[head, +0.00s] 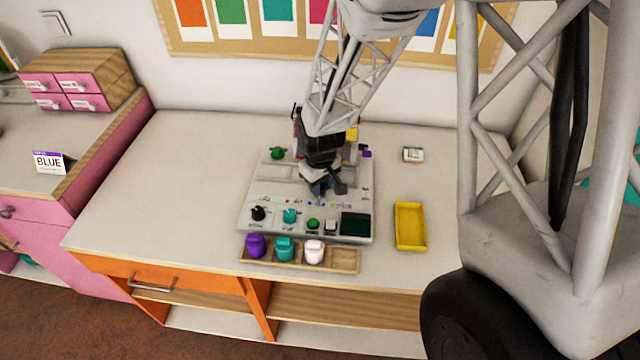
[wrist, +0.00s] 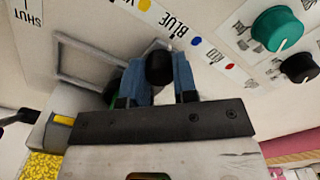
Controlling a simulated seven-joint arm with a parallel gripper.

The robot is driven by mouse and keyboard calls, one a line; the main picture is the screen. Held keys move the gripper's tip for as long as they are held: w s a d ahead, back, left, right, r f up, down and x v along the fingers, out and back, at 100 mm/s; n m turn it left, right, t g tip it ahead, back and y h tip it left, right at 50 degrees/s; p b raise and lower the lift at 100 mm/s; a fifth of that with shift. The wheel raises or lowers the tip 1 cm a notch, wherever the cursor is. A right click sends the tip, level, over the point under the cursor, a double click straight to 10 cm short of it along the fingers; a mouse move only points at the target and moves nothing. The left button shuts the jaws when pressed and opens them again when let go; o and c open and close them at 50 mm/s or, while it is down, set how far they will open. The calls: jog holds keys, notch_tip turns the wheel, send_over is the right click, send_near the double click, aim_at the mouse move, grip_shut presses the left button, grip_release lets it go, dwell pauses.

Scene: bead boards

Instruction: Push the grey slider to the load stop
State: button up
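The pale control board (head: 262,225) lies on the bench under my gripper (head: 322,188). In the wrist view my gripper (wrist: 160,72) points down at it with two blue fingers apart. A round black knob (wrist: 160,66) sits between the fingertips, seeming to meet both; I cannot tell whether they grip it. A pale grey rectangular frame (wrist: 68,50) on the board is left of the fingers. I cannot pick out the grey slider for certain; my fingers and wrist hide much of that area. No load stop can be read.
A teal dial (wrist: 278,29) and a black dial (wrist: 301,68) are right of the fingers. Purple (head: 256,245), teal (head: 285,248) and white (head: 314,251) containers stand in a wooden rack at the front. A yellow tray (head: 410,226) is right; the left bench is clear.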

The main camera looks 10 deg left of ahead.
grip_shut()
jog(key=shift+a, duration=0.15)
jog(key=a, duration=1.4)
jog(key=shift+a, duration=0.4)
jog(key=o, duration=0.5)
grip_release()
jog(key=shift+o, duration=0.2)
jog(key=shift+r, duration=0.1)
notch_tip(320, 180, up, 8)
